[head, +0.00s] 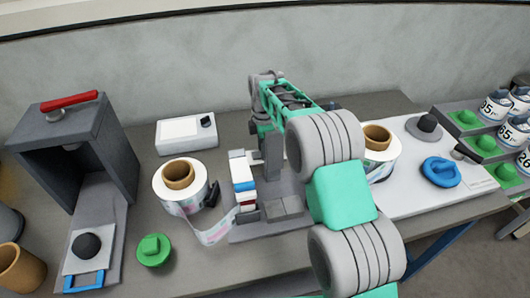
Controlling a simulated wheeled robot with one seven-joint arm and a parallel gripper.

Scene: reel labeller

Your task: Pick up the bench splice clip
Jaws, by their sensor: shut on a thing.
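My arm reaches in from the lower right, over the bench (320,272). Its far part, a teal and grey wrist, ends above the grey labeller base (240,233). My gripper (274,172) seems to point down there, close behind the white, blue and red blocks. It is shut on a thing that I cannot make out. Its fingertips are mostly hidden by the arm and the blocks. I cannot pick out the bench splice clip for certain. A small black piece (213,194) stands beside the label reel (160,183) on the left, at its loose strip.
A dark open-fronted box (118,157) with a red handle stands at the left. A green knob (154,250) lies in front. A white device (173,131) is behind the reel. At the right, a white board (408,203) holds a blue ring (441,172) and a second reel (392,152).

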